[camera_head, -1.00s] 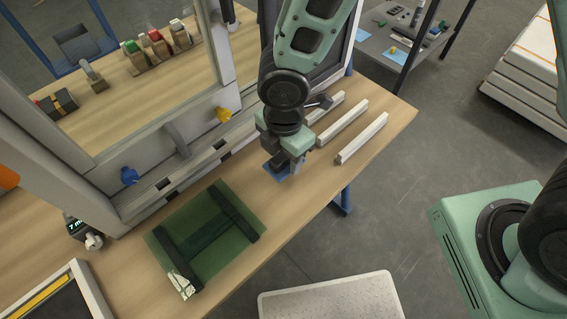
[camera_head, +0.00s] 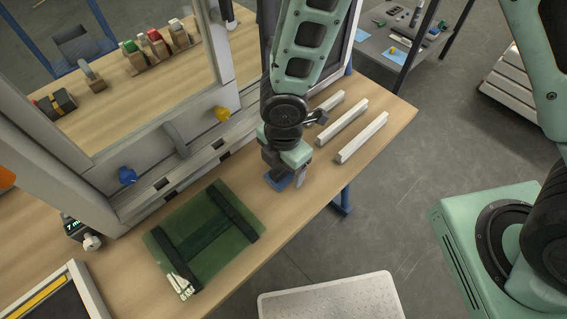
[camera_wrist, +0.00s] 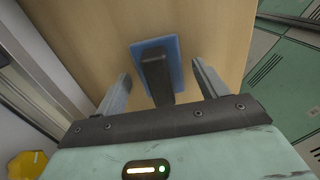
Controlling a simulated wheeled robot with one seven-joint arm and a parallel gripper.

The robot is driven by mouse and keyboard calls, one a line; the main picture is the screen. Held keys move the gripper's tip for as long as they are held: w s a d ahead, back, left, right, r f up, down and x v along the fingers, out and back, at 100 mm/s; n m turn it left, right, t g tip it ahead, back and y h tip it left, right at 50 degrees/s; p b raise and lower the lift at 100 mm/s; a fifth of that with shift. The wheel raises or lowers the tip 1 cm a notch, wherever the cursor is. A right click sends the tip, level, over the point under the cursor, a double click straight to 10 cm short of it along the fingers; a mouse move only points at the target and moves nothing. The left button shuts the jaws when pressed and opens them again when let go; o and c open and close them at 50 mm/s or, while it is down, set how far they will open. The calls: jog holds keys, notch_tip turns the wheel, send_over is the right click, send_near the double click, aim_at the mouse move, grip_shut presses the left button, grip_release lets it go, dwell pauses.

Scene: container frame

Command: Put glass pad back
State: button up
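A blue pad with a dark upright handle lies on the wooden table; I take it to be the glass pad (camera_wrist: 174,52). In the head view, the pad (camera_head: 276,181) shows only partly below my gripper (camera_head: 288,178). In the wrist view, my gripper (camera_wrist: 160,70) is open, with one finger on each side of the dark handle (camera_wrist: 157,80). A gap shows between each finger and the handle. I cannot tell how far down the handle the fingertips reach.
A green glass pane (camera_head: 181,226) with dark strips lies left of my gripper. Pale bars (camera_head: 343,127) lie to the right. The grey frame (camera_head: 170,165), with blue and yellow knobs, stands behind. The table's front edge is close to my gripper.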

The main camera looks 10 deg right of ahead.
jog(key=shift+r, duration=0.1)
notch_tip(320, 180, up, 12)
jog(key=p, duration=0.2)
jog(key=s+d+r+m, duration=0.8)
jog(key=s+r+m, duration=0.3)
jog(key=m, duration=0.6)
jog(key=shift+r+y, duration=0.3)
jog(key=shift+r, duration=0.1)
jog(key=shift+s+d, duration=0.1)
